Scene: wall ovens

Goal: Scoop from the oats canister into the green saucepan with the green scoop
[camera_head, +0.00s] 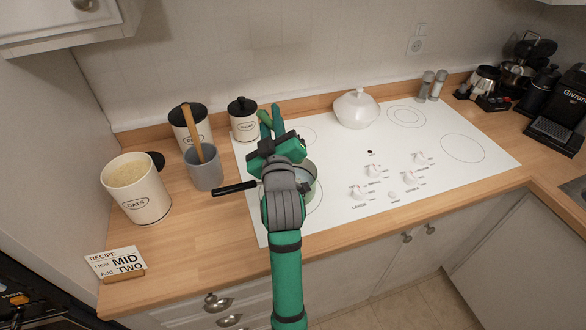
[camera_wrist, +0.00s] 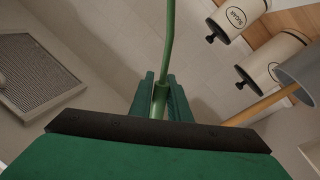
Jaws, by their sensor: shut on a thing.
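The oats canister (camera_head: 135,205) stands open at the left of the wooden counter, full of pale oats. The green saucepan (camera_head: 311,180) sits on the near left burner, its black handle (camera_head: 235,188) pointing left; my arm hides much of it. My gripper (camera_head: 270,128) is above and slightly behind the saucepan in the head view. It is shut on the green scoop's handle, which shows clearly between the jaws in the wrist view (camera_wrist: 166,50). The scoop's bowl is out of the wrist view and I cannot make out its contents.
A grey crock (camera_head: 204,170) with a wooden utensil (camera_head: 192,130) stands between canister and saucepan. Two lidded canisters (camera_head: 243,122) stand behind. A recipe card (camera_head: 117,263) reads "Heat MID, Add TWO". A white lidded pot (camera_head: 355,109) sits at the back of the cooktop (camera_head: 440,185).

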